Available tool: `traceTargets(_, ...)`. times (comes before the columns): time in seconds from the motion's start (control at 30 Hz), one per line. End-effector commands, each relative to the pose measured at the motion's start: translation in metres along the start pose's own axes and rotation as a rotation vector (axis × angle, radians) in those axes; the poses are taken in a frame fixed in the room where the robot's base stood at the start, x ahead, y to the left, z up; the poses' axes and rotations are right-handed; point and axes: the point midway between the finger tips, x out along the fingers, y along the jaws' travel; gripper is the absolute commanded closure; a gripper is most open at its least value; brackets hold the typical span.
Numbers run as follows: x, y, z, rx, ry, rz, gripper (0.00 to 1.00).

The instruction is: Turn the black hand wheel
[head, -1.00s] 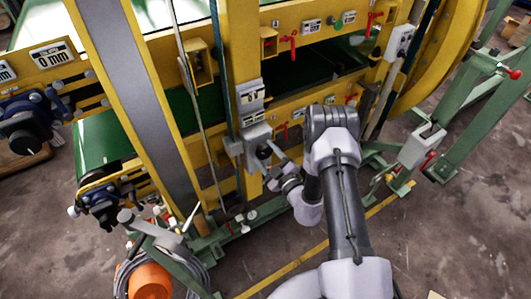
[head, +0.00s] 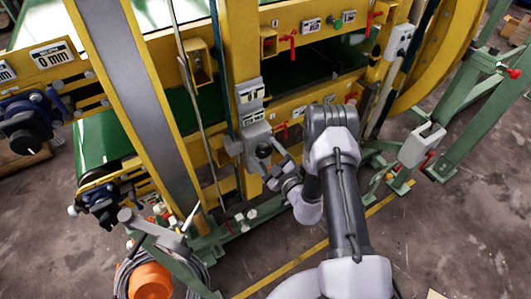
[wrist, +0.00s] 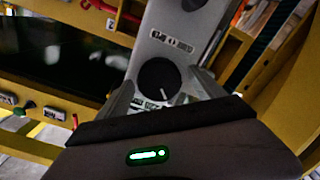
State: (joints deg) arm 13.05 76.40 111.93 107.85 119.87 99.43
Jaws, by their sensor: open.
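The black hand wheel (wrist: 158,79) is a round dark knob with a white pointer line, on a grey panel. In the wrist view it lies between the two grey fingers of my gripper (wrist: 163,84). The fingers stand apart, one on each side of the wheel; I cannot tell whether they touch it. In the head view my gripper (head: 271,161) is at the grey box on the yellow post, and the wheel (head: 264,151) is partly hidden by it.
The yellow post (head: 243,45) carries a plate (head: 250,93) above the wheel. Red handles (head: 289,42) and yellow beams (head: 300,105) are close to the right. A green frame (head: 477,115) stands at the right. An orange object (head: 150,281) and cables lie at the lower left.

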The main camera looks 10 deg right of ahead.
Motion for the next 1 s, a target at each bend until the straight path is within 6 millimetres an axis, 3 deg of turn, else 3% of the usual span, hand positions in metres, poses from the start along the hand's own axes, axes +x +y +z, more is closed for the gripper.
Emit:
traceTargets(0.13, -0.004, 0.0, 0.0, -0.001, -0.001, 0.0, 0.22)
traceTargets(0.23, -0.02, 0.001, 0.001, 0.002, -0.003, 0.001, 0.22)
traceTargets(0.5, -0.107, 0.001, 0.002, 0.005, -0.009, 0.004, 0.22)
traceTargets(0.7, -0.157, 0.002, 0.002, 0.003, -0.007, 0.005, 0.22)
traceTargets(0.83, -0.172, 0.001, 0.001, 0.002, -0.003, 0.002, 0.22)
traceTargets(1.0, -0.175, 0.0, 0.0, 0.0, 0.0, 0.0, 0.22)
